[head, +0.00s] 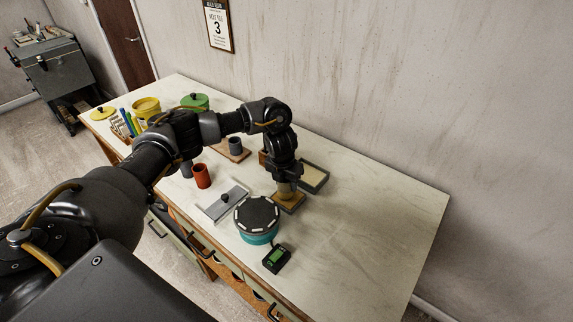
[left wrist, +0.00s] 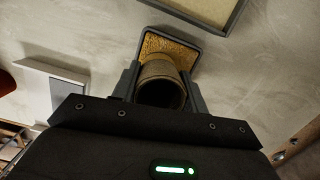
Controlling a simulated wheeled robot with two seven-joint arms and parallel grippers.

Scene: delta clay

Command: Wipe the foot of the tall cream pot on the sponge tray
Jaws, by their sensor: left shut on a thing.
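My left gripper (head: 286,184) points down over the table and is shut on the tall cream pot (head: 286,190). In the left wrist view the pot (left wrist: 158,73) is a tan cylinder with a dark open mouth, upright between the two fingers (left wrist: 160,88). The sponge tray (head: 292,206) is directly beneath the pot. In the left wrist view its yellow-brown sponge surface (left wrist: 182,53) shows beyond the pot. The pot's foot is at or just above the sponge; I cannot tell whether they touch. My right gripper is not in view.
A grey-rimmed tray (head: 314,177) lies just behind. A black-topped teal turntable (head: 257,218), a small device with a green screen (head: 277,258), a grey knobbed slab (head: 226,203) and a red cup (head: 201,177) stand nearby. The table's right part is clear.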

